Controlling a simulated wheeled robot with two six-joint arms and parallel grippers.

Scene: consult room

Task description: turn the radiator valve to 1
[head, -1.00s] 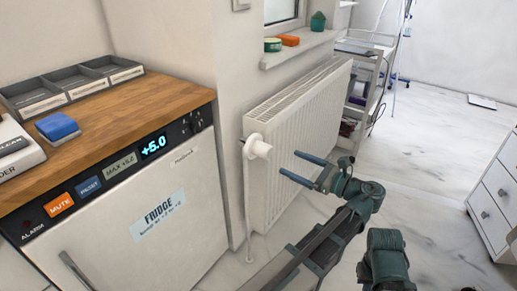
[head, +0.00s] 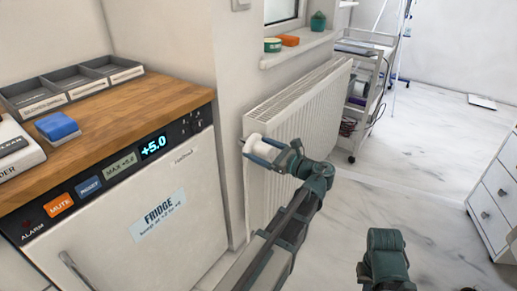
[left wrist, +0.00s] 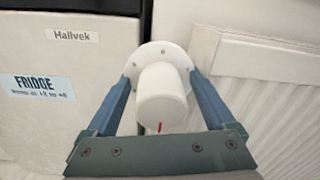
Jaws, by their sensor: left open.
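The white radiator valve (head: 262,148) sits at the near upper end of the white radiator (head: 290,125). In the left wrist view the round valve knob (left wrist: 161,95) shows a small red mark at its lower edge; no numbers are legible. My left gripper (head: 262,152) is open, with its blue fingers on either side of the valve. In the left wrist view the left gripper (left wrist: 160,85) has one finger left and one right of the knob, with small gaps visible. My right gripper is not in view; a teal part of my other arm shows at the bottom.
The fridge (head: 135,215) with its wooden top stands close on the left. A windowsill (head: 300,47) with small items is above the radiator. A wheeled trolley (head: 362,85) stands beyond it, and white drawers (head: 490,205) are at right. Floor between is clear.

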